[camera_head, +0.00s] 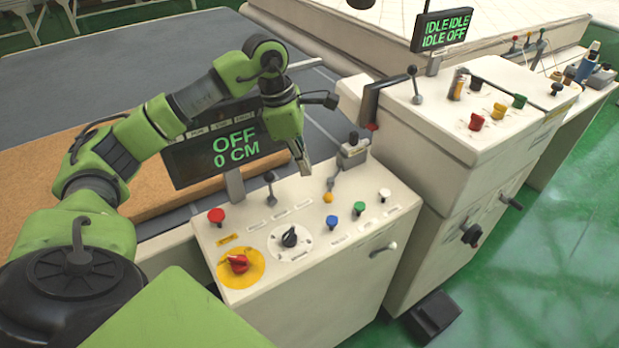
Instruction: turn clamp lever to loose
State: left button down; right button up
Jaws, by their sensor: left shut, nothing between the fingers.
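The near control cabinet (310,215) has a small lever with a black knob (270,177) on its top. A grey metal block (353,152) with an arm reaching down from it stands at the cabinet's back right, near a yellow button (328,197). Another lever with a black knob (414,84) stands on the farther cabinet. I cannot tell which one is the clamp lever, as the labels are too small to read. My left gripper (304,168) points down above the near cabinet, between the black-knobbed lever and the grey block. It is shut and empty. My right gripper is out of view.
The near panel also carries a red button (216,215), a black dial (290,238) and a red switch on yellow (238,264). A tan slab (160,180) lies on the grey table.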

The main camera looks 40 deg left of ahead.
aim_at(329, 192)
pick_arm(q)
jog(key=p+x, duration=0.2)
jog(key=x, duration=0.7)
jog(key=shift+f, duration=0.1)
jog(key=shift+w, duration=0.1)
